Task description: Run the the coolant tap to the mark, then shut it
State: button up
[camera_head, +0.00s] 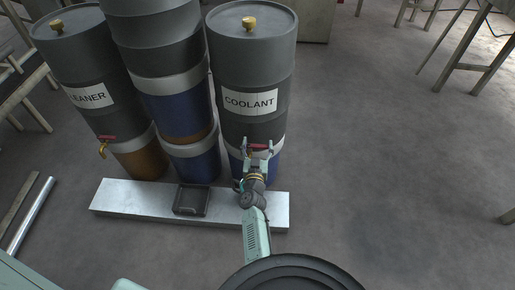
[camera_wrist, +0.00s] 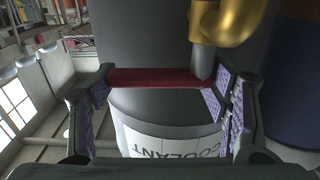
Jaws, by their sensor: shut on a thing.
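The coolant drum (camera_head: 250,75) is dark grey with a white COOLANT label (camera_head: 250,101); the label appears upside down in the wrist view (camera_wrist: 170,143). Its tap has a red handle (camera_head: 258,147), seen as a red bar in the wrist view (camera_wrist: 155,78), and a brass spout (camera_wrist: 240,22). My gripper (camera_head: 257,150) is at this tap, its padded fingers (camera_wrist: 160,90) at the two ends of the red handle, shut on it. The handle lies crosswise. My gripper hides the spout in the head view. I cannot make out a mark or any flow.
A black square tray (camera_head: 191,200) rests on a pale plank (camera_head: 130,199) in front of the drums. A CLEANER drum (camera_head: 85,75) with its own red-handled tap (camera_head: 106,140) stands left, and stacked drums (camera_head: 160,60) stand between. Open floor (camera_head: 390,160) lies to the right.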

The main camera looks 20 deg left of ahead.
jog(key=o, duration=1.7)
jog(key=shift+r, duration=5)
